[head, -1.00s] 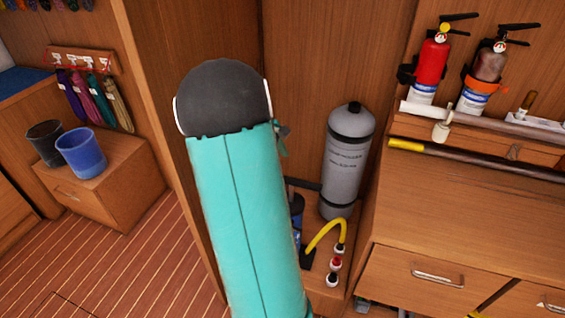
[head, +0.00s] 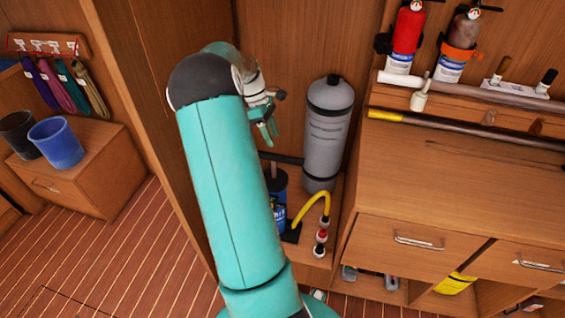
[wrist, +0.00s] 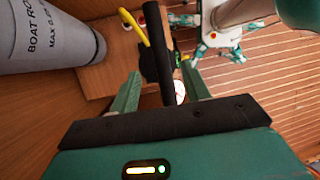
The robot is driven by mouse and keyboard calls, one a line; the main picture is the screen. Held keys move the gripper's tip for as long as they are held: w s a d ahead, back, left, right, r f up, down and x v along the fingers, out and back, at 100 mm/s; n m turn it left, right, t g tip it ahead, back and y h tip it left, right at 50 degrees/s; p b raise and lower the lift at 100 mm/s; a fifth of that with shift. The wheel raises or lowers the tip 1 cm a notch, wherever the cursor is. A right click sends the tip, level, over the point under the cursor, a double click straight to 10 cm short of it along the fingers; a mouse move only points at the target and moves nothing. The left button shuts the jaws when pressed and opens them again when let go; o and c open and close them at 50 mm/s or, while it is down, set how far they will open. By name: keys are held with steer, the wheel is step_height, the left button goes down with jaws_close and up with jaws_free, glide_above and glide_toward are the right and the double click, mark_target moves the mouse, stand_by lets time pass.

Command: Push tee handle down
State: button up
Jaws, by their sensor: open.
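The black tee handle (head: 281,158) lies level across the top of the blue pump (head: 278,200), next to the grey cylinder. In the wrist view the tee handle (wrist: 158,50) runs lengthwise between my two green fingers. My gripper (head: 267,130) is open, with its fingers pointing down just above the handle in the head view. It also shows in the wrist view (wrist: 162,84). I cannot tell whether a finger touches the handle. The pump body is mostly hidden in the wrist view, and my arm hides part of the space left of it in the head view.
A grey cylinder (head: 328,135) stands close on the right of the pump. A yellow hose (head: 312,207) curves up in front of it to several small fittings. A wooden cabinet (head: 430,200) bounds the right, and a wooden panel the left. The striped floor is clear at left.

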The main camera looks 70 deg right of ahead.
mark_target(274, 162)
steer(key=x, duration=1.1)
steer(key=shift+f, duration=0.1)
jaws_close()
